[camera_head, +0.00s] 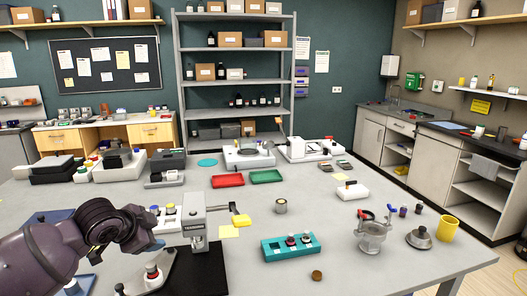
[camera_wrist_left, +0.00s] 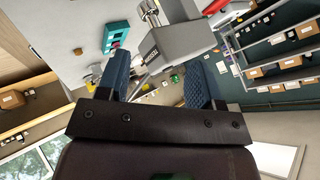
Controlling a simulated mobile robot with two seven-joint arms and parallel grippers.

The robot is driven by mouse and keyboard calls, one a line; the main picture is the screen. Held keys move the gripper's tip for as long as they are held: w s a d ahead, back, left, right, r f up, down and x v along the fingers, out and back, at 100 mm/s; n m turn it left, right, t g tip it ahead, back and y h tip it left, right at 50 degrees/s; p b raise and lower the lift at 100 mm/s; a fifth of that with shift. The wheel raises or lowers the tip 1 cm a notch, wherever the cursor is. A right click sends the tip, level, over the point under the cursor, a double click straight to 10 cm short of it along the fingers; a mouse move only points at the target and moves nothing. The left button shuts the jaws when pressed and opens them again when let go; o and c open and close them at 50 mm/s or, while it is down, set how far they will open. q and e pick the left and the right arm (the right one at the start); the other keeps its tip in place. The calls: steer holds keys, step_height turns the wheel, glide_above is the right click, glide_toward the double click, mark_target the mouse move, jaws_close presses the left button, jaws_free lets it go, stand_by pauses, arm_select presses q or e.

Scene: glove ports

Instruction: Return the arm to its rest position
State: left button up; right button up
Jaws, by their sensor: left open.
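My left arm comes in from the left in the head view. My left gripper (camera_head: 154,243) is beside a grey upright test device (camera_head: 195,218) that stands on a black base plate (camera_head: 196,272). In the left wrist view the two blue fingers of my left gripper (camera_wrist_left: 156,85) are spread apart with nothing clearly held between them. The grey device (camera_wrist_left: 175,42) shows just beyond the fingertips. Whether a finger touches it I cannot tell. My right arm and gripper are not in view.
A red-capped bottle (camera_head: 152,272) stands near the gripper. A teal rack (camera_head: 290,247) with vials, a clamp-lidded vessel (camera_head: 373,236) and a yellow cup (camera_head: 447,228) stand to the right. Red (camera_head: 228,180) and green (camera_head: 266,176) trays lie farther back. The front-right table is fairly clear.

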arm_select(q)
steer(key=s+d+f+n+t+h, duration=0.25)
steer(key=s+f+n+t, duration=0.4)
steer(key=f, duration=0.45)
steer(key=s+a+f+n+g+y+b, duration=0.1)
steer(key=s+f+n+g+y, duration=0.1)
steer(key=s+f, duration=0.7)
steer(key=s+a+f+n+g+y+b, duration=0.1)
steer(key=s+a+f+n+y, duration=0.1)
steer(key=s+f, duration=0.8)
steer(key=s+n+y, duration=0.1)
steer(key=s, duration=0.3)
steer(key=shift+s+a+f+n+g, duration=0.2)
steer(key=shift+s+n+g, duration=0.1)
steer(key=shift+n+g, duration=0.05)
steer(key=shift+y, duration=0.25)
